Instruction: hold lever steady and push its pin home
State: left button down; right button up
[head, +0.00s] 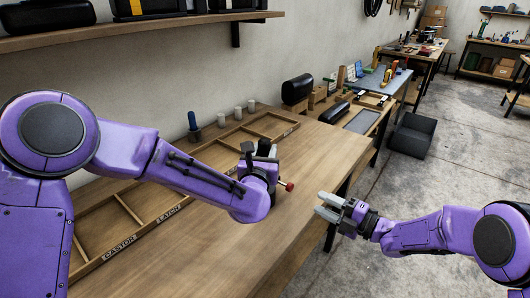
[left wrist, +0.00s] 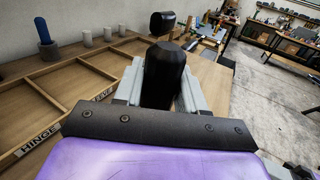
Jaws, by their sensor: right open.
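My left gripper (head: 262,160) is over the workbench, closed around a black lever grip. The black grip (left wrist: 165,75) fills the space between my two grey fingers in the left wrist view. In the head view the lever is mostly hidden by my gripper. A pin with a red knob (head: 289,186) sticks out to the right, just below my left gripper; how deep it sits is not clear. My right gripper (head: 322,206) is open and empty at the right edge of the bench, its fingers pointing left, a short gap from the red knob.
A divided wooden tray (head: 140,212) with labelled compartments lies along the back of the workbench (head: 210,255). One blue and several grey cylinders (head: 222,121) stand behind it. A black headrest-like cushion (head: 297,89) is beyond the bench. The bench front is clear.

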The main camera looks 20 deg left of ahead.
pick_arm(q)
jog(key=c, duration=0.6)
grip_release()
jog(key=s, duration=0.4)
jog(key=s+d, duration=0.1)
jog(key=s, duration=0.7)
jog(key=shift+d, duration=0.15)
